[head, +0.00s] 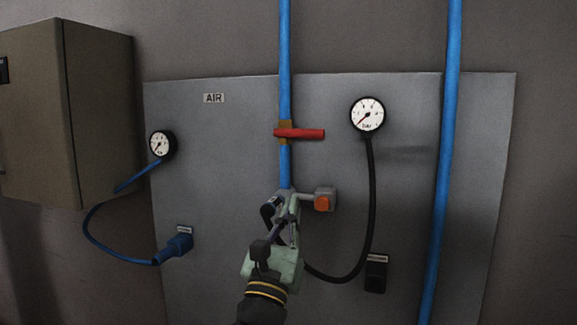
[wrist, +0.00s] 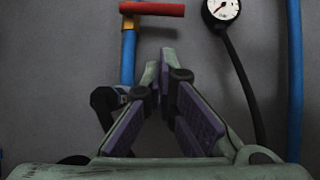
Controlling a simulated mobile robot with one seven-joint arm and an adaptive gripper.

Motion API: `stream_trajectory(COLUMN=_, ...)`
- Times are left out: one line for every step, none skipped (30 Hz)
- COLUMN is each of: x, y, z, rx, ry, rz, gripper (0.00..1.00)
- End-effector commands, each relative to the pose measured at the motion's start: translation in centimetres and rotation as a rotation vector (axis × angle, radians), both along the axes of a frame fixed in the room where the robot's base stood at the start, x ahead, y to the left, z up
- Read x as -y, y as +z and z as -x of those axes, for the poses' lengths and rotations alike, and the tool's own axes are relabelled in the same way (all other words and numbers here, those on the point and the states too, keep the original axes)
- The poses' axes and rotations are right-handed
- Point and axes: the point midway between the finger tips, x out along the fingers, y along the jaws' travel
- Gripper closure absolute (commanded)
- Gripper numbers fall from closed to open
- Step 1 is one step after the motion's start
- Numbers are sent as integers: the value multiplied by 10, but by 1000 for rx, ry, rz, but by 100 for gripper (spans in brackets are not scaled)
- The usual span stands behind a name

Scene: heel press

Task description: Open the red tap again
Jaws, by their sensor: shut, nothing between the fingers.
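The red tap handle (head: 302,133) lies crosswise over the blue pipe (head: 285,60), sticking out to the right from a brass valve body (head: 285,139). It also shows at the top of the wrist view (wrist: 152,9), with the brass part (wrist: 128,22) at its left end. My gripper (head: 291,200) is below the handle, in front of the lower pipe fitting, and apart from the handle. Its fingers (wrist: 160,62) are shut with nothing between them. My gripper partly hides the fitting under the pipe.
An orange knob (head: 322,203) sits just right of my gripper. Gauges hang at right (head: 367,114) and left (head: 161,145). A black hose (head: 371,200) curves below right. Another blue pipe (head: 443,160) stands farther right. A brown cabinet (head: 95,110) is at left. The panel (head: 225,130) left of the handle is clear.

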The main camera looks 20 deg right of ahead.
Motion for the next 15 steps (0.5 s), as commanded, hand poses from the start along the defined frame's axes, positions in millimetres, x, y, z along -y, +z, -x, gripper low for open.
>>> stream_trajectory(x=6, y=-6, z=-1, rx=0, ry=6, rz=-24, gripper=100)
stream_trajectory(x=8, y=-8, z=-1, rx=1, ry=9, rz=-33, gripper=100)
stream_trajectory(x=9, y=-9, z=-1, rx=2, ry=12, rz=-42, gripper=100)
stream_trajectory(x=10, y=-10, z=-2, rx=3, ry=12, rz=-45, gripper=100)
stream_trajectory(x=10, y=-10, z=-2, rx=2, ry=13, rz=-46, gripper=100)
stream_trajectory(x=10, y=-10, z=-2, rx=3, ry=14, rz=-47, gripper=100)
stream_trajectory(x=10, y=-10, z=-2, rx=2, ry=13, rz=-46, gripper=100)
stream_trajectory(x=10, y=-10, z=-2, rx=3, ry=13, rz=-46, gripper=100)
stream_trajectory(x=10, y=-9, z=-2, rx=3, ry=12, rz=-45, gripper=100)
stream_trajectory(x=10, y=-9, z=-2, rx=3, ry=12, rz=-45, gripper=100)
stream_trajectory(x=10, y=-9, z=-2, rx=3, ry=12, rz=-45, gripper=100)
stream_trajectory(x=10, y=-9, z=-2, rx=3, ry=13, rz=-44, gripper=100)
stream_trajectory(x=10, y=-8, z=-2, rx=3, ry=12, rz=-44, gripper=100)
stream_trajectory(x=11, y=-8, z=-3, rx=3, ry=12, rz=-44, gripper=100)
stream_trajectory(x=12, y=-6, z=-4, rx=2, ry=12, rz=-44, gripper=100)
